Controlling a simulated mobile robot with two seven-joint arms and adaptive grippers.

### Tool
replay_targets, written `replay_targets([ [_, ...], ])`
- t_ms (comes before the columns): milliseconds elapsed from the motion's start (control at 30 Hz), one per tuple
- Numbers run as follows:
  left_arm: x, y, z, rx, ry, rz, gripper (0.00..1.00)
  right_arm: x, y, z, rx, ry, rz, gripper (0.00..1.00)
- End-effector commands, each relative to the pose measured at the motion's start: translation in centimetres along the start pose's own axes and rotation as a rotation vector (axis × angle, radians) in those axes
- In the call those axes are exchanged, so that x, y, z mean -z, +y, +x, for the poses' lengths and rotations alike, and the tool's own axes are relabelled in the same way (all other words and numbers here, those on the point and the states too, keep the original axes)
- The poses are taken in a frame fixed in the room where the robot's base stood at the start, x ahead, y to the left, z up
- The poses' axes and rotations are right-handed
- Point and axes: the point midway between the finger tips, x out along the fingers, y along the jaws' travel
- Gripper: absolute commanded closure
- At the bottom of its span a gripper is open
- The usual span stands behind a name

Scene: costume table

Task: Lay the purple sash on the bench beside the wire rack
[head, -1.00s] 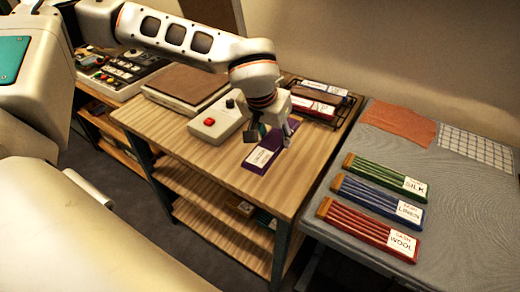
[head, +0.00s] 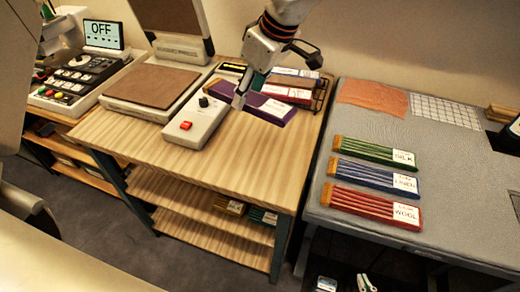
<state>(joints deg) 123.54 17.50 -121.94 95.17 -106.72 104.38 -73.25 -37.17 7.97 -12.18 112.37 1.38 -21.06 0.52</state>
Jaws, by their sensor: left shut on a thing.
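The purple sash (head: 268,101) is a flat strip with a white label. It is at the back right of the wooden bench (head: 200,177), close along the front side of the black wire rack (head: 319,98). My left gripper (head: 248,93) comes down from above and is shut on the sash at its left part. The gripper hides part of it, and I cannot tell whether the sash touches the bench top. The rack holds several labelled sashes. My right gripper (head: 346,284) shows only at the bottom edge, its fingertips apart and empty.
A grey control box with a red button (head: 198,124) stands just left of the sash. The bench front is clear. On the grey table (head: 350,115) lie green, blue and red sashes and cloth pieces.

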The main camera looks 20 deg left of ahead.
Motion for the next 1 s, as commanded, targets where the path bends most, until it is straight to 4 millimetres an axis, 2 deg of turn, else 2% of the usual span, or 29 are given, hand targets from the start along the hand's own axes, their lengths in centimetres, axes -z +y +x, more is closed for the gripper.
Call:
replay_targets([
  [100, -0.8, 0.2, -2.1, 0.059, 0.002, -0.151, 0.81, -0.2, 0.0, 0.1, 0.0, -0.001, -0.001, 1.0],
  [200, -1.3, 0.1, -2.9, 0.09, 0.001, -0.215, 0.81, -0.3, 0.1, 0.1, 0.0, -0.002, -0.002, 1.0],
  [267, -1.6, 0.1, -2.6, 0.1, 0.0, -0.232, 0.81, -0.3, 0.1, 0.1, 0.0, -0.002, -0.002, 1.0],
  [367, -2.3, 0.0, -1.2, 0.106, -0.001, -0.238, 0.81, -0.5, 0.0, 0.2, 0.0, -0.003, -0.002, 1.0],
  [800, -6.3, 0.0, 8.5, 0.103, -0.002, -0.235, 0.81, -1.1, -0.1, 0.5, 0.001, -0.006, -0.001, 1.0],
  [1000, -7.3, 0.1, 10.9, 0.1, -0.002, -0.235, 0.81, -1.1, -0.2, 0.5, 0.002, -0.006, -0.001, 1.0],
])
